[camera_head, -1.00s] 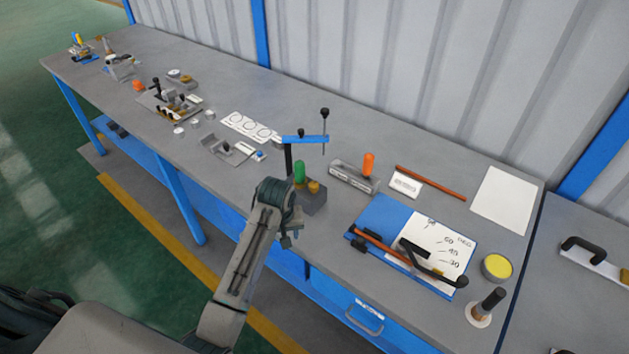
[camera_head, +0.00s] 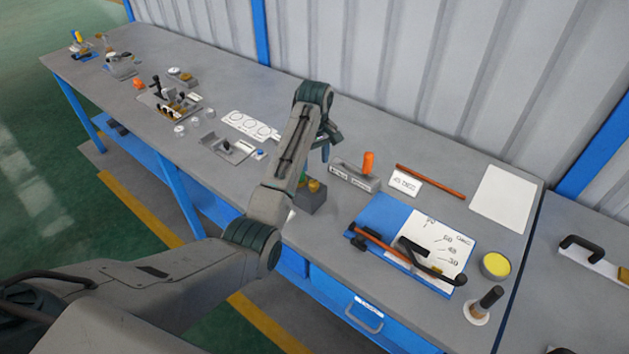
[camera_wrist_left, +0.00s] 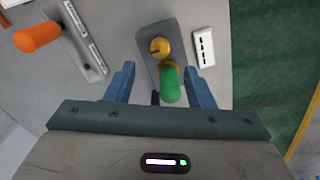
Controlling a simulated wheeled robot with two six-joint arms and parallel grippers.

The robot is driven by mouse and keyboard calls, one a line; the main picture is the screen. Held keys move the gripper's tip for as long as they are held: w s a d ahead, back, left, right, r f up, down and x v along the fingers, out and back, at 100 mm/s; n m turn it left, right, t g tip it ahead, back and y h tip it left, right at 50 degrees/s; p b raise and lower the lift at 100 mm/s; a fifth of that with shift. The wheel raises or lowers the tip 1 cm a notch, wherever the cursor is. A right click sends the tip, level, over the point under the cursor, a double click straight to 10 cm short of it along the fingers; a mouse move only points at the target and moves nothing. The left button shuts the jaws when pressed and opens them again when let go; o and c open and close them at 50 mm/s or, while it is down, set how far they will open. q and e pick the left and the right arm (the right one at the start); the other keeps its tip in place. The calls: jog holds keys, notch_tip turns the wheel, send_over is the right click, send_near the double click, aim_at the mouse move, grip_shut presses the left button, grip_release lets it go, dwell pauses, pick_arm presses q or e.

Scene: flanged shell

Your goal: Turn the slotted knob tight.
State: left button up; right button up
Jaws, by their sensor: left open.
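The slotted knob (camera_wrist_left: 160,48) is a round brass-yellow knob with a dark slot across its face, on a grey block (camera_wrist_left: 150,30) in the left wrist view. A green handle (camera_wrist_left: 171,86) stands on the block beside it, nearer my wrist. In the head view the block (camera_head: 311,198) is partly hidden by my left arm, and the knob (camera_head: 314,186) shows small beside it. My left gripper (camera_wrist_left: 160,68) is open, with its two blue fingers on either side of the green handle in the picture. I cannot tell its height above the block.
A grey fixture with an orange handle (camera_head: 368,163) stands close by on the right. A white label (camera_wrist_left: 203,46) lies beside the block. A blue board with an angle chart (camera_head: 445,245) lies at the front right. Small fixtures (camera_head: 175,100) stand further left.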

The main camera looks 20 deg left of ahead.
aim_at(315, 183)
pick_arm(q)
notch_tip(315, 183, down, 8)
jog(key=p, duration=0.2)
jog(key=shift+f+p, duration=0.25)
jog(key=shift+p, duration=0.1)
jog(key=shift+f, duration=0.45)
jog(key=shift+c, duration=0.2)
jog(key=c, duration=1)
jog(key=shift+o, duration=0.2)
